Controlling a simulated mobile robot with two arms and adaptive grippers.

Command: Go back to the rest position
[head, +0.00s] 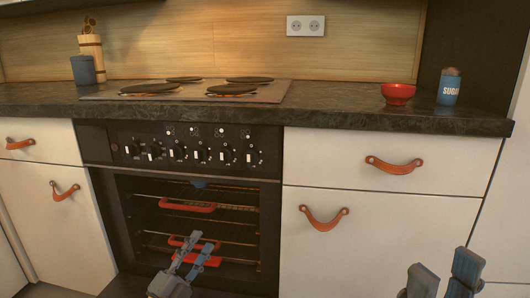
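My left gripper (199,245) is low in front of the oven (192,215). Its fingers look slightly apart, with the red lower rack grip behind them; I see nothing held, and whether it touches the grip is unclear. My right gripper (447,268) is at the bottom right, in front of the white cabinet front (380,258). Its two fingers point up, apart and empty. The oven's racks with red grips (187,206) show inside; I cannot tell whether its door is open or seen through glass.
Orange leather pulls hang on the right drawer (394,165), right cabinet (323,218), left drawer (20,144) and left cabinet (65,191). The dark countertop (345,108) holds a hob (185,90), red bowl (398,93), sugar jar (449,89) and blue cup (84,70).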

